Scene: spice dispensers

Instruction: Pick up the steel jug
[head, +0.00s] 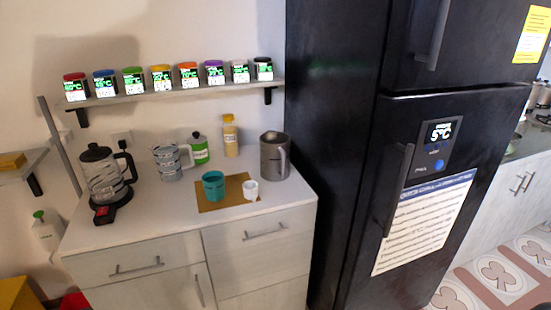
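A grey steel jug (274,160) stands upright at the right end of the pale cabinet top (140,215), close to the fridge. Its handle is on its right side. A second, lighter jug (168,163) with markings on it stands left of the middle, with its handle also to the right. Neither of my grippers shows in the head view.
A kettle (104,176) stands at the left end. A teal cup (213,187) and white cup (250,190) sit on a brown mat (225,203). A green bottle (199,150) and yellow bottle (230,138) stand behind. Several dispensers line the shelf (190,91). The black fridge (345,130) bounds the right.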

